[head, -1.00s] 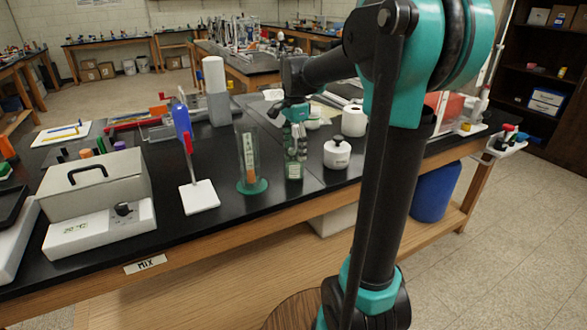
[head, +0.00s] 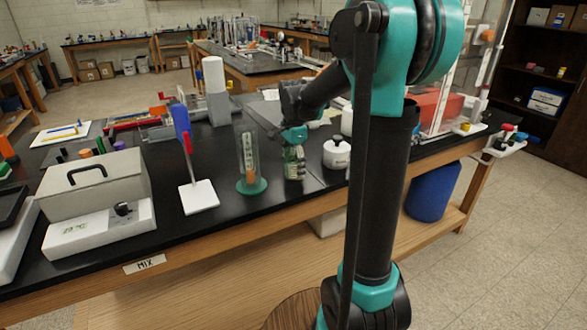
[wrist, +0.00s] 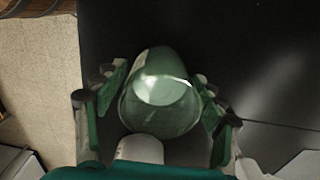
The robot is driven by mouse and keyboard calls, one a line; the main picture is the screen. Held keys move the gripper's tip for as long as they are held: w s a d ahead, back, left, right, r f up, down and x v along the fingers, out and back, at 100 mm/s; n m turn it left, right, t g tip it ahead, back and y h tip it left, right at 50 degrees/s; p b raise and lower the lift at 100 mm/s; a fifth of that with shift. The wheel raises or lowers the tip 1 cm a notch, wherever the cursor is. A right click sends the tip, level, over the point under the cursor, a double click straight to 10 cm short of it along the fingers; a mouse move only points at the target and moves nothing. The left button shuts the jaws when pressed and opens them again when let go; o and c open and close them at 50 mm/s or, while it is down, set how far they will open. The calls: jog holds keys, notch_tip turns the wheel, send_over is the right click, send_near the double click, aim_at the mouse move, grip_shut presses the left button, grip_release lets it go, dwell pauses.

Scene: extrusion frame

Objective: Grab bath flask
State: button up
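A green-tinted glass flask (head: 293,165) stands upright on the black bench, right of a graduated cylinder; I take it as the bath flask. My gripper (head: 293,137) is over its top in the head view, hiding the neck. In the wrist view the flask (wrist: 158,105) lies between the two fingers of my gripper (wrist: 164,78). The fingers are spread, one on each side, close to the glass. A narrow gap seems to show on the left; contact on the right is hard to tell.
The graduated cylinder (head: 249,165) on its green base stands close left of the flask. A white lidded pot (head: 337,153) stands close right. A stand with a blue top (head: 183,130) and a grey-lidded bath box (head: 92,185) are farther left. The bench's front edge is near.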

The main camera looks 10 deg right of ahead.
jog(key=c, duration=1.1)
jog(key=shift+o, duration=0.2)
jog(key=shift+r, duration=0.25)
